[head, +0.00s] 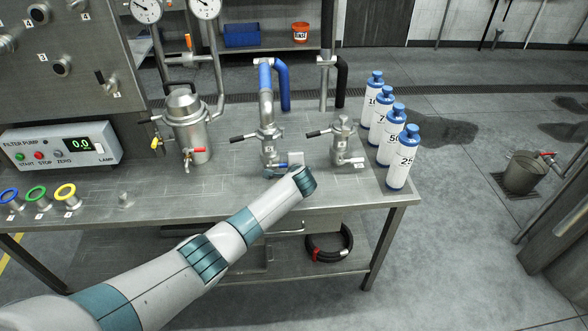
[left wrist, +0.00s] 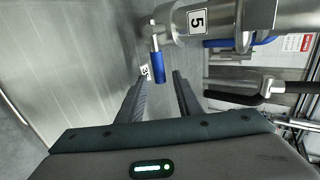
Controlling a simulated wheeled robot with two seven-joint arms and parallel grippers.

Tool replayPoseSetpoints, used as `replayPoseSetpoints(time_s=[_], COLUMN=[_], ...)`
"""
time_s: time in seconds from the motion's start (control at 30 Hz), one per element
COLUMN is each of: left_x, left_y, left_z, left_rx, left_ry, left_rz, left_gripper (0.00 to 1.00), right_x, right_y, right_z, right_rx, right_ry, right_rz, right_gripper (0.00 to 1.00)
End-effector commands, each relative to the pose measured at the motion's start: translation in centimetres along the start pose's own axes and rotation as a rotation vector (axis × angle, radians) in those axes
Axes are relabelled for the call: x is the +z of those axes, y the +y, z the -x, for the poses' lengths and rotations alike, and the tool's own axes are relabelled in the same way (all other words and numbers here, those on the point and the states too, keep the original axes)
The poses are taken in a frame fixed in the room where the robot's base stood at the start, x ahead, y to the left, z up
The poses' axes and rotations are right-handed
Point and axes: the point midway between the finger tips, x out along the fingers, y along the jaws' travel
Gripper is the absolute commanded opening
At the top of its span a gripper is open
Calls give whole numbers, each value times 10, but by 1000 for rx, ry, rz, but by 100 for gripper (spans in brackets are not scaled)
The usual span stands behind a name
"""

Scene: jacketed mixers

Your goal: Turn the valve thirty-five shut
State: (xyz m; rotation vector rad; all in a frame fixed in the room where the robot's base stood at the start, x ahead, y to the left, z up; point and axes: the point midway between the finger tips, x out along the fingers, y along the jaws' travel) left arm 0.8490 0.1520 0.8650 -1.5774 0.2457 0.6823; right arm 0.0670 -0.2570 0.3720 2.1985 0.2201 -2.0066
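In the left wrist view a small valve with a blue lever handle (left wrist: 158,68) sits on a metal vessel marked 5 (left wrist: 180,25). A small white tag (left wrist: 145,72) lies beside the handle; its number is too small to read surely. My left gripper (left wrist: 161,78) is open, its two dark fingers apart, with the blue handle just ahead of and between the tips. I cannot tell whether they touch it. My right gripper is not in view.
A second mixer (head: 343,140) with a black-handled lever stands right of the middle one. Several blue-capped bottles (head: 402,160) line the table's right side. A larger jacketed vessel (head: 188,130) and the filter pump box (head: 62,146) stand left. The bench (head: 150,195) is mostly clear in front.

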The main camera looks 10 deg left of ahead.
Motion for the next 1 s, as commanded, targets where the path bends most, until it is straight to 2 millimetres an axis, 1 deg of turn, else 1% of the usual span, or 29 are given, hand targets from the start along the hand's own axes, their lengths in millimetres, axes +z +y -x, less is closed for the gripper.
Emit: replayPoseSetpoints(time_s=[0.17,0.37,0.67,1.0], left_x=[0,0,0,-1], left_y=[1,0,1,1], left_z=[5,20,55,104], left_rx=[1,-1,0,-1], left_ry=[0,2,2,2], left_rz=[0,1,2,1], left_gripper=[32,32,32,32], right_x=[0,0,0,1], right_y=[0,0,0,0], right_z=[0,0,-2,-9], right_rx=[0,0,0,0], right_ry=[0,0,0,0], right_rz=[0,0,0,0], right_gripper=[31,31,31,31])
